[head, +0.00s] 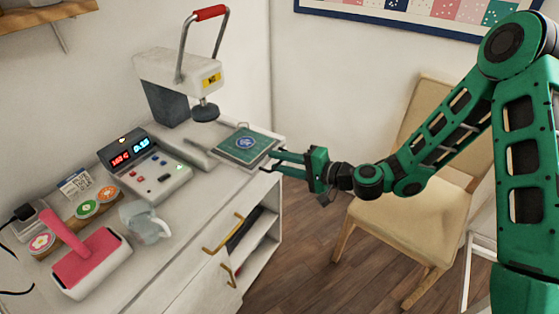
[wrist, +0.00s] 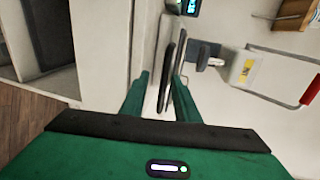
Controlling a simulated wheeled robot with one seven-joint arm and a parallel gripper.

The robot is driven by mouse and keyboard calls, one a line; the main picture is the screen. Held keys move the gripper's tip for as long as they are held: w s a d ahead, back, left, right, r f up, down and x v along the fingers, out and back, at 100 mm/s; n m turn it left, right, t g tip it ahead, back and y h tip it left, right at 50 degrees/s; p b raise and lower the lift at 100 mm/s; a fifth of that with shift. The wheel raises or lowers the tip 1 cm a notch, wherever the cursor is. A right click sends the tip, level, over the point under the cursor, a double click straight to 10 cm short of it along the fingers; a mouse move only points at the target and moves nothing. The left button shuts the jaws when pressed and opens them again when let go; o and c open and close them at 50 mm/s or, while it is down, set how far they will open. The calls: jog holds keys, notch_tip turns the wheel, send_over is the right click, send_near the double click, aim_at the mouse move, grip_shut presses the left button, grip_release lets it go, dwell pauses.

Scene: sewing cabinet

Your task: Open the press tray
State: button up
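The white heat press (head: 165,72) stands at the back of the cabinet top, with a raised red-handled lever and a round dark foot. Its tray (head: 274,153) lies in front and to the right of the press head, bearing a green patterned cloth (head: 240,145). My gripper (head: 271,160) is at the tray's front right edge with its fingers apart. In the wrist view, the tray shows edge-on as thin dark and pale layers (wrist: 172,62) between the open fingers (wrist: 160,92). I cannot tell whether either finger touches it. The gripper hides part of the tray's front edge.
A control box (head: 145,165) with lit displays stands left of the tray. A clear jug (head: 146,224), round badges (head: 88,208) and a pink-handled tool (head: 88,258) are nearer. Gold handles (head: 222,233) project from the cabinet front. A chair (head: 385,240) stands behind my arm.

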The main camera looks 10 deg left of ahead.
jog(key=shift+r, duration=0.1)
dwell(0.4)
jog(key=v, duration=1)
jog(key=shift+d, duration=0.3)
jog(key=shift+s, duration=0.1)
jog(key=s+d+f+n+g+h, duration=0.15)
jog(key=s+d+h, duration=0.3)
jog(key=d, duration=0.65)
jog(key=s+d+f+n+g+h, duration=0.1)
jog(key=s+d+n+g+h, duration=0.3)
jog(key=d, duration=0.8)
jog(key=s+d+r+m+h, duration=0.2)
jog(key=s+d+r, duration=0.3)
jog(key=s+d, duration=0.4)
jog(key=s+d+r+m+h, duration=0.3)
jog(key=s+d+r+m, duration=0.2)
jog(key=s+d, duration=0.4)
jog(key=shift+s+d+r+h, duration=0.15)
jog(key=shift+s+r+h, duration=0.2)
jog(key=shift+r, duration=0.45)
